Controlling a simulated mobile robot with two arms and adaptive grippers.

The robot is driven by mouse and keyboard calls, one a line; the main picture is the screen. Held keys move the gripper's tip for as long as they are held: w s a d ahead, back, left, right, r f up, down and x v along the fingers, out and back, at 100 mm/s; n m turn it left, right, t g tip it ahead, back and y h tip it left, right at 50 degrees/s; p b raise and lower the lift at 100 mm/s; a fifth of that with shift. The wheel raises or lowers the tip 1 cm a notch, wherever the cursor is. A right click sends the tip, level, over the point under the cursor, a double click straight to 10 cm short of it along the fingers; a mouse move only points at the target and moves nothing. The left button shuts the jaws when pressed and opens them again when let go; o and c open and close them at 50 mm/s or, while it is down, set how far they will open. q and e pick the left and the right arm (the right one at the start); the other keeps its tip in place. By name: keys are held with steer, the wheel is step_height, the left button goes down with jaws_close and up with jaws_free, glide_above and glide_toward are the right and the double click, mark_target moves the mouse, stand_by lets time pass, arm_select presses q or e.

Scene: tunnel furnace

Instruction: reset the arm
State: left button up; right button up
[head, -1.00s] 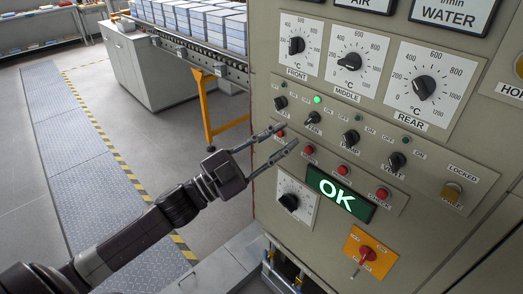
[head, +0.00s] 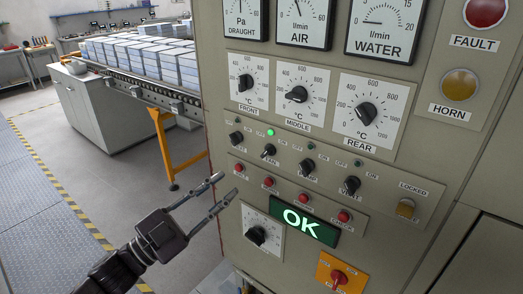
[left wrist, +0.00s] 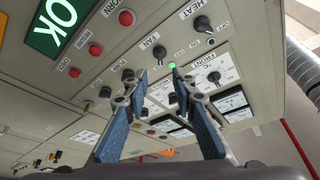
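My left gripper (head: 228,188) is in front of the left edge of the furnace control panel (head: 330,230), with its two fingers apart and nothing between them. In the left wrist view the open fingers (left wrist: 157,85) point up toward the panel, near the FAN knob (left wrist: 159,52) and a lit green lamp (left wrist: 171,65). I cannot tell from these views whether a fingertip touches the panel. The green OK display (head: 303,222) is lit. My right gripper is in neither view.
Dials, knobs and several red buttons (head: 303,199) cover the panel. A red switch on an orange plate (head: 340,277) sits low. A conveyor with pale blocks (head: 140,50) stands behind at the left. The floor (head: 110,180) at the left is clear.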

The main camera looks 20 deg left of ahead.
arm_select(q)
steer(key=w+a+f+n+y, duration=0.25)
steer(key=a+f+y, duration=0.2)
steer(key=f, duration=0.65)
steer(key=w+a+f+n+y, duration=0.2)
steer(key=a+f+n+y, duration=0.3)
steer(key=f, duration=0.6)
steer(key=s+a+f+n+g+y+b, duration=0.1)
steer(key=s+a+f+g, duration=0.2)
steer(key=f, duration=0.9)
steer(key=s+a+f+n+g+y, duration=0.15)
steer(key=s+f, duration=0.25)
steer(key=f, duration=0.8)
steer(key=s+d+f+n+g+b, duration=0.1)
steer(key=s+d+f+g, duration=0.15)
steer(key=s+f, duration=0.65)
steer(key=s+d+f+n+g, duration=0.15)
steer(key=s+f+g, duration=0.25)
steer(key=s+f, duration=0.5)
steer(key=s+d+f+g, duration=0.3)
steer(key=s+d+f, duration=0.2)
steer(key=s, duration=0.5)
steer(key=s+d+f+g, duration=0.3)
steer(key=s+d+f, duration=0.2)
steer(key=s+f, duration=0.3)
steer(key=s, duration=0.3)
steer(key=shift+b, duration=0.3)
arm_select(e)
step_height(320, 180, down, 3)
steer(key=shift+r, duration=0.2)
